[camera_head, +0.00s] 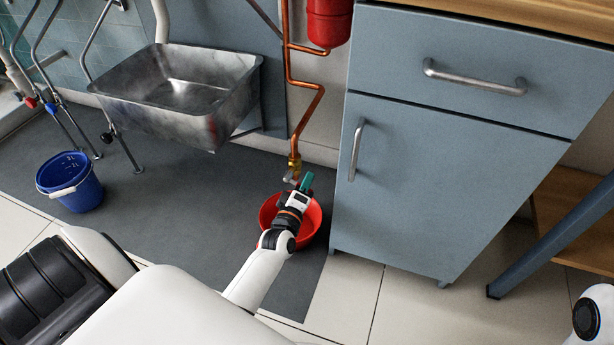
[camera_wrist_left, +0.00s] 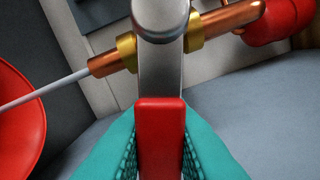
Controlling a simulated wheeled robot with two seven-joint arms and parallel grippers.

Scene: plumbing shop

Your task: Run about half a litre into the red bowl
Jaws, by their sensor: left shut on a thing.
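The red bowl (camera_head: 315,217) stands on the dark mat below a copper pipe with a brass-fitted tap (camera_head: 293,172). My left gripper (camera_head: 305,183) is at the tap, above the bowl. In the left wrist view, its teal fingers (camera_wrist_left: 160,150) are shut on the red grip of the tap lever (camera_wrist_left: 160,115). The lever's silver part crosses the pipe in that view. A thin pale stream (camera_wrist_left: 50,88) runs from the copper outlet (camera_wrist_left: 103,65) to the red bowl (camera_wrist_left: 18,125). The water level in the bowl cannot be seen. My right gripper is out of view.
A blue cabinet (camera_head: 430,190) stands close to the right of the bowl. A red tank (camera_head: 329,20) hangs above on the copper pipe. A metal sink (camera_head: 180,95) is at the back left, with a blue bucket (camera_head: 70,182) on the mat at far left.

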